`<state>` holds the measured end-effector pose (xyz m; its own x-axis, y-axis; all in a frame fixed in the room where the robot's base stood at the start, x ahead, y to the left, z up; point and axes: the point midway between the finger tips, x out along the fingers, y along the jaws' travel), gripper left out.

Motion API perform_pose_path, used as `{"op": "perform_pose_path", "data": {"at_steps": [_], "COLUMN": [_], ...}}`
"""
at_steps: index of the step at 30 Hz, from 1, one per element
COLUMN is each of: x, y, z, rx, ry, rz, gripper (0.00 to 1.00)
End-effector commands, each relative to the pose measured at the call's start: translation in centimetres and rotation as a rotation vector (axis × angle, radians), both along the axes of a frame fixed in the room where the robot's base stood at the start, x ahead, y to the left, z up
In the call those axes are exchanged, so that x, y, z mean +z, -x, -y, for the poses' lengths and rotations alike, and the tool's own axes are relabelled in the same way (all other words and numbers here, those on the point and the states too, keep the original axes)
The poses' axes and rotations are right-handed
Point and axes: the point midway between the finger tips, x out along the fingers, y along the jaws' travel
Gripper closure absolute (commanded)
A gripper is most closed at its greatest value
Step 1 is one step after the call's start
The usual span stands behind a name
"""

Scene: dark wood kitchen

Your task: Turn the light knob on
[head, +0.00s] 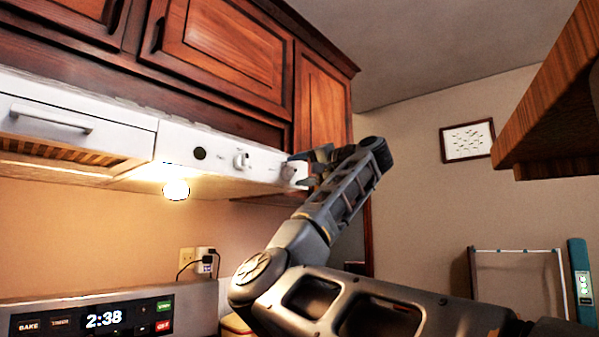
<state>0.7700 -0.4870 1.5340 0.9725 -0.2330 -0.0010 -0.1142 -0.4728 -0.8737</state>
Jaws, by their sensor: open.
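The white range hood (140,150) hangs under the dark wood cabinets. Its front panel has a white knob (241,160) in the middle and another white knob (291,173) near the right end. The labels beside them are too small to read. A round lamp (176,189) under the hood glows bright. My gripper (303,170) is at the right-hand knob, with its fingers open around or just beside it. The fingers partly hide this knob, and I cannot tell whether they touch it.
A black round button (199,153) sits left of the knobs. Wood cabinets (220,50) are close above the gripper. A stove display (95,318) is at lower left. A wooden shelf edge (550,110) juts in at right. Open air lies right of my forearm.

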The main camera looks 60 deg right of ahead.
Motion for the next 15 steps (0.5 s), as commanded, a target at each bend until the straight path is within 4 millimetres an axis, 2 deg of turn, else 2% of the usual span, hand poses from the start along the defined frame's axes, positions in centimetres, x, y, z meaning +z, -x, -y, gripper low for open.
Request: {"op": "perform_pose_path", "data": {"at_steps": [9, 15], "x": [-0.2, -0.1], "y": [4.9, 6.8], "z": [-1.1, -1.5], "rx": [-0.004, -0.003], "ry": [0.002, 0.0], "rz": [0.003, 0.002], "gripper": [0.39, 0.39]}}
